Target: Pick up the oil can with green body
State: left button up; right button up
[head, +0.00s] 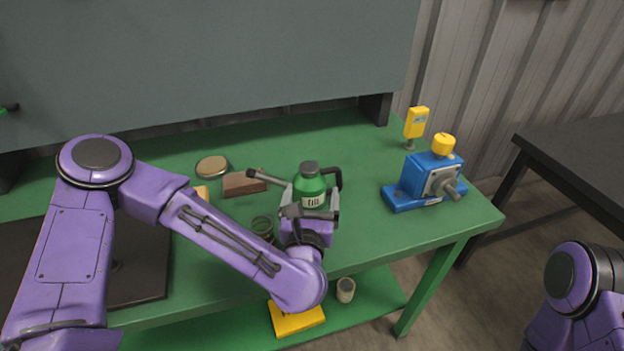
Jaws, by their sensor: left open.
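The oil can (311,187) has a green body, a grey cap, a pale label, a long grey spout to the left and a dark handle at the right. It stands upright on the green table. My left gripper (311,205) is open at the near side of the can, with its fingers on either side of the body. Whether the fingers touch the can I cannot tell. The gripper hides the can's lower part. My right arm shows only in part at the lower right, and its gripper is out of view.
A brown block (240,184) lies under the spout's side, near a round tin (212,166). A dark jar (263,226) stands left of my gripper. A blue machine (425,180) with a yellow top stands at the right. The back centre of the green table (350,140) is clear.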

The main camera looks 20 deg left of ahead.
aim_at(310, 177)
pick_arm(q)
jog(key=p+x, duration=0.2)
jog(key=x, duration=0.1)
jog(key=a+p+x, duration=0.1)
jog(key=x, duration=0.1)
jog(key=shift+w+r, duration=0.1)
jog(key=shift+r, duration=0.3)
jog(key=shift+w+f, duration=0.1)
jog(key=shift+w, duration=0.15)
jog(key=shift+d, duration=0.1)
grip_shut()
